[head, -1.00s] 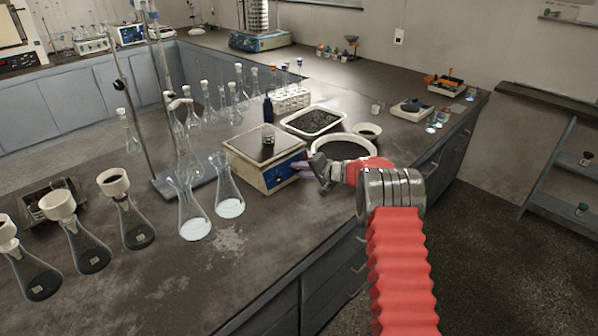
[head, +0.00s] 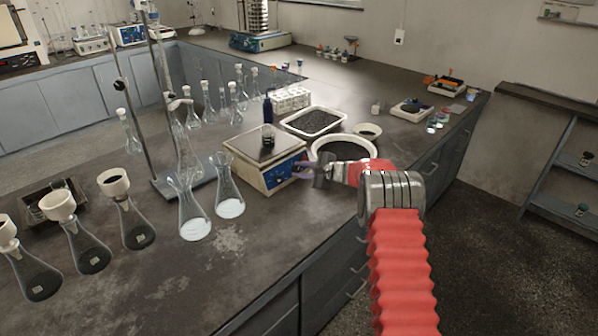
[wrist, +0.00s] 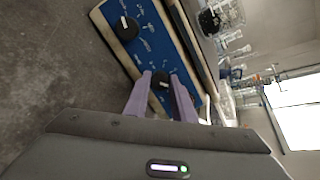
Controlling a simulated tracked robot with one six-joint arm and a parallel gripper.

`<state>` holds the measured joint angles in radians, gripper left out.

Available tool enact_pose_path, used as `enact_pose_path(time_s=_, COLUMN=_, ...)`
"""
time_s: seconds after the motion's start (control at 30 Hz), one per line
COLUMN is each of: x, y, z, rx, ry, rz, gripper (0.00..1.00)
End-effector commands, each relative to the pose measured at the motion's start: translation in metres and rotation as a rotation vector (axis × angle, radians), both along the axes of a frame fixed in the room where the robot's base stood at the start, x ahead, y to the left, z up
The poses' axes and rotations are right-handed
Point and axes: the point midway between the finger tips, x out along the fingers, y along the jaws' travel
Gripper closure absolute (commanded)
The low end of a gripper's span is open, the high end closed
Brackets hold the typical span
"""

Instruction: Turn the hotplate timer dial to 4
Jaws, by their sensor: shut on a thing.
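The hotplate (head: 283,152) stands on the dark bench with its blue front panel facing my arm. In the wrist view the blue panel (wrist: 149,50) carries two black dials with white pointer marks. One dial (wrist: 127,28) is clear of my gripper. The other dial (wrist: 161,79) sits between the fingertips of my gripper (wrist: 160,82), which is shut on it. In the head view my gripper (head: 304,169) reaches the right part of the panel. The printed scale is too small to read, so I cannot tell which number the held dial points to.
A tray of dark grains (head: 313,134) and a round dark-filled pan (head: 343,141) lie behind my gripper. Flasks (head: 228,190) stand to the left. The bench front is clear.

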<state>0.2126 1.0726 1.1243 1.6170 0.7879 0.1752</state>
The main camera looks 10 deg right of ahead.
Motion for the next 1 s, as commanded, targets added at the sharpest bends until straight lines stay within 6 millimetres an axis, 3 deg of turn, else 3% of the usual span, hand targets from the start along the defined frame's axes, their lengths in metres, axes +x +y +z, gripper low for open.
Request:
enact_pose_path(time_s=0.03, x=-0.002, y=-0.0038, z=-0.0075, rx=0.03, ry=0.035, rz=-0.022, gripper=0.99)
enact_pose_path(time_s=0.6, x=-0.0034, y=-0.0053, z=-0.0112, rx=0.419, ry=0.322, rz=-0.219, gripper=0.99)
enact_pose_path(time_s=1.0, x=-0.0038, y=-0.0057, z=-0.0122, rx=0.559, ry=0.423, rz=-0.289, gripper=0.99)
